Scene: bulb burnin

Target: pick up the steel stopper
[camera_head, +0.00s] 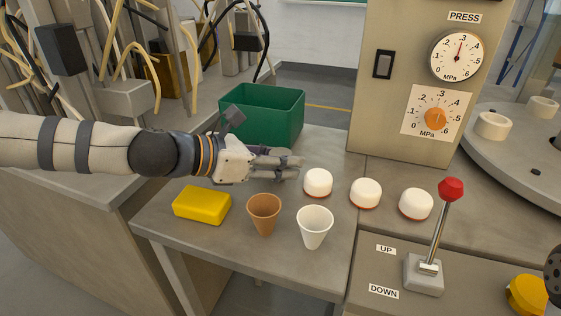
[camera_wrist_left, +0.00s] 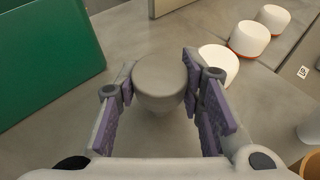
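The steel stopper (camera_wrist_left: 160,78) is a grey, round-topped piece that narrows downward. In the left wrist view it stands between the two fingertips of my left gripper (camera_wrist_left: 158,82). The fingers are spread, one on each side of it, close to its edges; I see no firm grip on it. In the head view my left gripper (camera_head: 286,164) reaches in from the left, low over the table beside the green bin, and its fingers mostly hide the stopper.
The green bin (camera_head: 262,116) stands behind my left gripper. Several white caps, a yellow block (camera_head: 202,205), a brown cup (camera_head: 264,213) and a white cup (camera_head: 314,227) are in front or to the right. A red-knobbed lever (camera_head: 440,230) rises at the right.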

